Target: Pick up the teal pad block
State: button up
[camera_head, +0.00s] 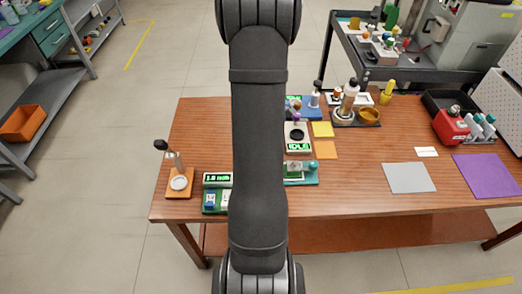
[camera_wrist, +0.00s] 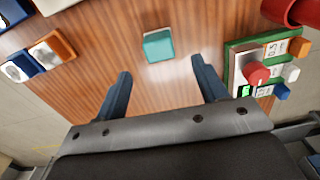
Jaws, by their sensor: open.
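The teal pad block (camera_wrist: 158,45) lies on the wooden tabletop in the wrist view, near the top middle. Nothing touches it there. My gripper (camera_wrist: 161,67) is open and empty, with its two dark blue fingers spread. The block shows beyond the fingertips, roughly centred between them. In the head view my arm crosses the middle of the table, and I cannot make out the block or my gripper there.
In the wrist view, a green-framed device with a red knob (camera_wrist: 256,73) stands right of the right finger. A red rounded object (camera_wrist: 290,12) is at the top right. Orange and blue pieces (camera_wrist: 52,48) lie left. Wood around the block is clear.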

jog(key=shift+f, duration=3.9)
jog(key=c, duration=1.1)
